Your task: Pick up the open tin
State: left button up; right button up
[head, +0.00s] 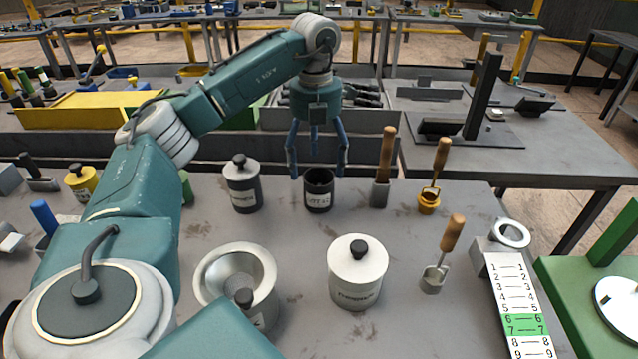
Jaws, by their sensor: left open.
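The open tin (318,201) is a small black pot with a pale label and no lid, standing upright on the grey table. My left gripper (318,172) is open and points down over it. Its blue fingers are spread, one to the left and one to the right of the tin's top. I cannot tell whether any finger touches the tin. My right gripper is not in view.
A dark grey lidded tin (243,188) stands left of the open tin. A wooden-handled tool (386,165) stands close on its right. A white lidded tin (357,281) and a metal bowl (214,280) are nearer. Bare table (300,237) lies between them.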

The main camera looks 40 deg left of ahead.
aim_at(319, 177)
pick_arm(q)
jog(key=f, duration=0.2)
jog(key=w+f, duration=0.1)
jog(key=f, duration=0.1)
jog(key=f+p, duration=0.1)
jog(key=shift+w+a+f, duration=0.15)
jog(key=shift+a+f, duration=0.15)
jog(key=shift+f, duration=0.35)
jog(key=c, duration=1.9)
grip_shut()
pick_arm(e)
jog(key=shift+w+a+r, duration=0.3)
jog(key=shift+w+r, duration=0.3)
pick_arm(q)
jog(key=shift+r, duration=0.2)
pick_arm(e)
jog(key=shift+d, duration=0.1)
